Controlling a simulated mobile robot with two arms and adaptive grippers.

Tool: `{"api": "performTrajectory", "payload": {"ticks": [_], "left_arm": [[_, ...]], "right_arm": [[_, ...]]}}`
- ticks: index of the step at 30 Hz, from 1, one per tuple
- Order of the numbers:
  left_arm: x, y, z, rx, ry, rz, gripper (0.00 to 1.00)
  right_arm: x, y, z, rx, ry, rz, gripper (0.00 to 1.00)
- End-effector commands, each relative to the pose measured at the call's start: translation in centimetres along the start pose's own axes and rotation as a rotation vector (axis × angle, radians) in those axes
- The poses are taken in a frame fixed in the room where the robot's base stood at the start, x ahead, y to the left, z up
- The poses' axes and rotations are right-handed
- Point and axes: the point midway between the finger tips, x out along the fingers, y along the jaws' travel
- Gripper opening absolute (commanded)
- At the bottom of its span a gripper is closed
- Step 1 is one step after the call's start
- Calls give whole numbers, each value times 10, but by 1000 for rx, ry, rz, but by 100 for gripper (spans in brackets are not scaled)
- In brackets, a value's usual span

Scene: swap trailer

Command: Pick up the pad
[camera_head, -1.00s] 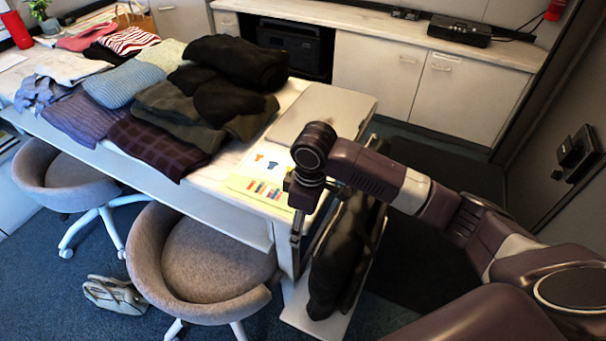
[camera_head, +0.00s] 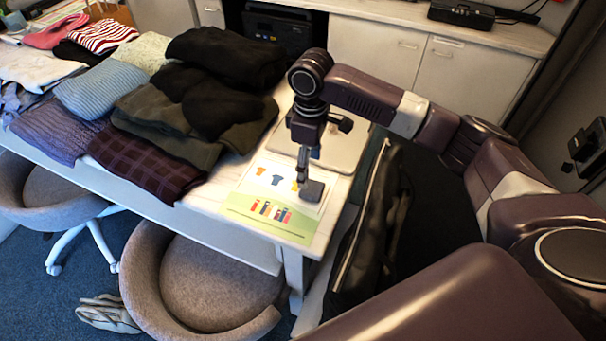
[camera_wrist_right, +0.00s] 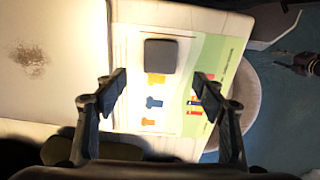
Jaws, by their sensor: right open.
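The pad (camera_head: 311,191) is a small dark grey rounded square. It lies on the printed sheet (camera_head: 250,205) near the table's right end, and it also shows in the right wrist view (camera_wrist_right: 160,56). My right gripper (camera_head: 303,168) is above the sheet, close to the pad in the head view. In the right wrist view my right gripper (camera_wrist_right: 160,80) has its fingers wide apart with nothing between them, and the pad appears just beyond the fingertips. I cannot tell the exact height of the fingertips. My left gripper is not in view.
Folded clothes (camera_head: 190,100) cover the table to the left of the sheet. A pale flat panel (camera_head: 345,150) lies behind the pad. A dark bag (camera_head: 365,235) stands at the table's right end. A chair (camera_head: 200,275) is in front.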

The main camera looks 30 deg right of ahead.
Motion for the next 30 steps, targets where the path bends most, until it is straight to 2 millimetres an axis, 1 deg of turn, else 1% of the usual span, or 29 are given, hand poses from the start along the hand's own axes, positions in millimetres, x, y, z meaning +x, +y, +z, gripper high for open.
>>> {"api": "performTrajectory", "payload": {"ticks": [5, 11, 15, 19, 24, 26, 27, 30], "left_arm": [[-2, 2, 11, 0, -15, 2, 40], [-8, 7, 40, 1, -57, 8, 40], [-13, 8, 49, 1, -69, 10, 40], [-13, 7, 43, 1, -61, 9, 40], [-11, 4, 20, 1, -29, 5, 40], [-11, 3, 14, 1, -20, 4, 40], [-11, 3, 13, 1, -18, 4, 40], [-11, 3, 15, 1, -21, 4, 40]], "right_arm": [[17, -1, 1, 1, -3, -3, 64], [40, -1, 3, 0, -4, -2, 64], [62, -1, 5, 0, -4, -3, 64], [75, -1, 4, 0, -1, 0, 64], [78, -1, 4, -1, 0, 1, 64], [78, -1, 4, -1, 0, 1, 64], [78, -1, 4, -1, 0, 1, 63], [78, -1, 4, -1, 0, 1, 52]]}}
